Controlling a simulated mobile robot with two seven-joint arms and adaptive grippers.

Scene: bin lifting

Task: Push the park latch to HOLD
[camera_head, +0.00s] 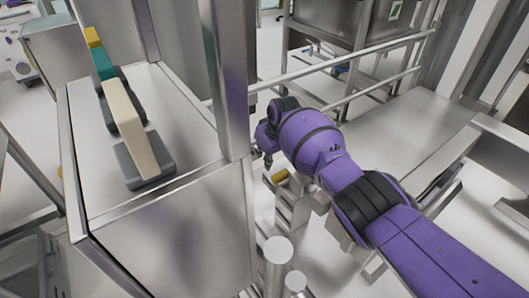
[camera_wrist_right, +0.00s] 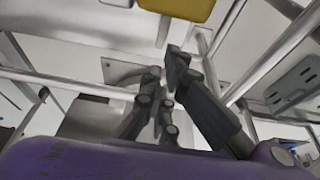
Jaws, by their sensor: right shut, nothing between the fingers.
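My right gripper (camera_wrist_right: 165,68) shows in the right wrist view with its dark fingers together and nothing between them. In the head view, its purple arm (camera_head: 310,140) reaches in from the right and ends beside the steel post. A small yellow part (camera_head: 280,175) sits just below the wrist there. A yellow block (camera_wrist_right: 190,8) shows at the top edge of the right wrist view, beyond the fingertips and apart from them. I cannot tell whether this yellow part is the park latch, and no HOLD marking is readable. My left gripper is out of view.
A steel cabinet (camera_head: 170,235) with an upright post (camera_head: 230,80) stands left of my right arm. A beige, teal and yellow bar (camera_head: 130,125) lies on its top. Steel rails (camera_head: 340,65) run behind the arm. A flat metal surface (camera_head: 400,145) lies to the right.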

